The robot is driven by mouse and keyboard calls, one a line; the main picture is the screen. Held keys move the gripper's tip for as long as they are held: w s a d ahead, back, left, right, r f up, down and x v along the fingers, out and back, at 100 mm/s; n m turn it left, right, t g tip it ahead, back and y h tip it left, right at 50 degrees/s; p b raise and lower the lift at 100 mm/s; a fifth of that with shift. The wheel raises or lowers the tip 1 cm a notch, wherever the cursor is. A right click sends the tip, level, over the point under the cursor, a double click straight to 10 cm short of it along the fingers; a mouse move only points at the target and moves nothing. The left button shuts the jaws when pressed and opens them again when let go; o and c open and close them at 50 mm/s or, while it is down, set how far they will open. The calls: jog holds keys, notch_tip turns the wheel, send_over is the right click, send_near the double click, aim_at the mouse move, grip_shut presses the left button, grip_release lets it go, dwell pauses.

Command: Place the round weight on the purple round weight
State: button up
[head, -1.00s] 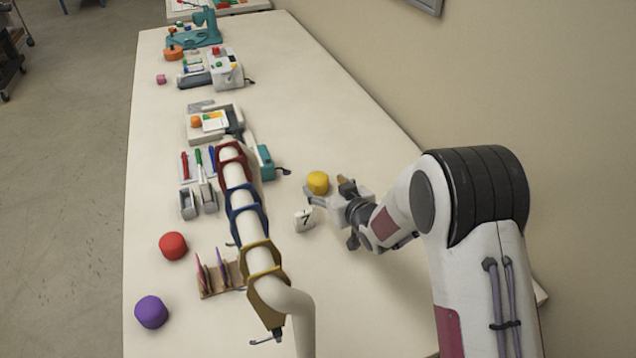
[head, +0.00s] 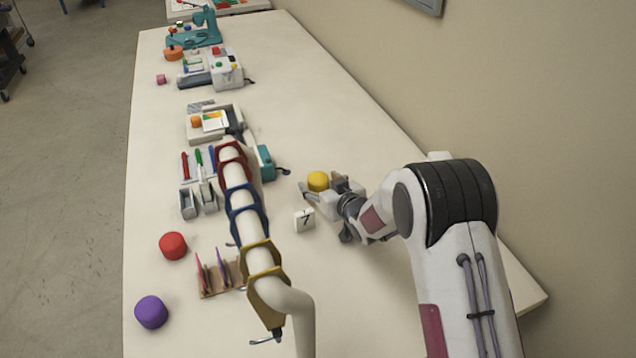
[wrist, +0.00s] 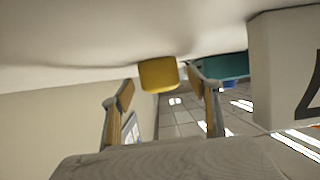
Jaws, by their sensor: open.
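A yellow round weight (head: 318,180) stands on the table just ahead of my gripper (head: 321,188). The wrist view shows the yellow weight (wrist: 158,74) between and a little beyond the fingertips of my gripper (wrist: 160,92). The gripper is open, and no grip on the weight shows. The purple round weight (head: 151,312) stands at the table's front left with nothing on it. A red round weight (head: 173,246) stands behind it, near the left edge.
A white pipe with coloured clamps (head: 238,185) rises between my gripper and the purple weight. A white number block (head: 304,220) stands close to my gripper. A wooden rack (head: 221,277) with pointed items stands right of the purple weight. A wall runs along the right.

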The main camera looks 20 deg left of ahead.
aim_at(320, 181)
jog(key=shift+c, duration=0.4)
jog(key=shift+r, duration=0.1)
jog(key=c, duration=1.5)
jog(key=shift+r, duration=0.1)
jog(key=shift+r, duration=4.9)
